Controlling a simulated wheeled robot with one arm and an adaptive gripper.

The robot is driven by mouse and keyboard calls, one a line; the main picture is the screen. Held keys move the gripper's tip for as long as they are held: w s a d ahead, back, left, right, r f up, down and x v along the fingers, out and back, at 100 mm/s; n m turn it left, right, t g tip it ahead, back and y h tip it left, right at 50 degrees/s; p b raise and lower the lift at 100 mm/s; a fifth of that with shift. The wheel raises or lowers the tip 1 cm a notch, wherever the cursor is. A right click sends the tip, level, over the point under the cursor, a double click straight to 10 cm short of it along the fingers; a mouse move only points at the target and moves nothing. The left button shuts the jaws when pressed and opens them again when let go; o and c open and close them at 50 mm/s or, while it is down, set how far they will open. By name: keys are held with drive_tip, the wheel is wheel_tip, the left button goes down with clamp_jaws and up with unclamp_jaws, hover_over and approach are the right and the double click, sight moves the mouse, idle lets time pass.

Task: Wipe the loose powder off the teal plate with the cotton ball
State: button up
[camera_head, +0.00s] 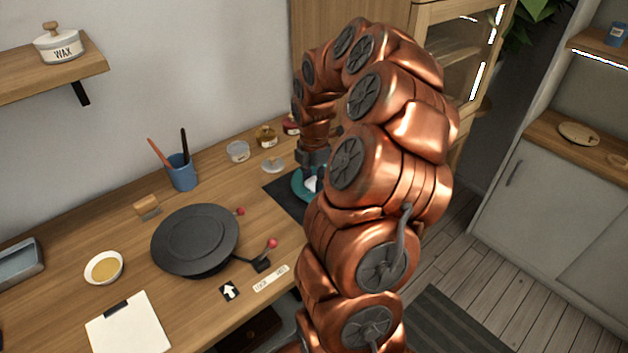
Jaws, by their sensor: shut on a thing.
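The teal plate (299,187) lies on a dark mat (283,197) on the wooden bench, and my arm hides much of it. My gripper (313,178) points down over the plate, shut on a small white thing that looks like the cotton ball (310,184). The cotton ball is at or just above the plate; I cannot tell whether they touch. Loose powder cannot be made out from here.
A black turntable (195,240) with red-knobbed levers stands left of the mat. A blue cup of tools (181,172), small jars (266,137), a clear container (237,151) and a small dish (273,165) stand behind. A bowl of amber liquid (104,267) and clipboard (128,325) lie left.

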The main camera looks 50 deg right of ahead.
drive_tip(key=shift+s+d, duration=0.55)
drive_tip(key=shift+d, duration=0.15)
drive_tip(key=shift+d, duration=0.15)
drive_tip(key=shift+w+d, duration=0.25)
drive_tip(key=shift+d, duration=0.5)
drive_tip(key=shift+d, duration=0.1)
drive_tip(key=shift+s+d, duration=0.6)
drive_tip(key=shift+d, duration=0.05)
drive_tip(key=shift+w+d+p, duration=0.5)
drive_tip(key=shift+d+p, duration=0.2)
drive_tip(key=shift+d, duration=0.15)
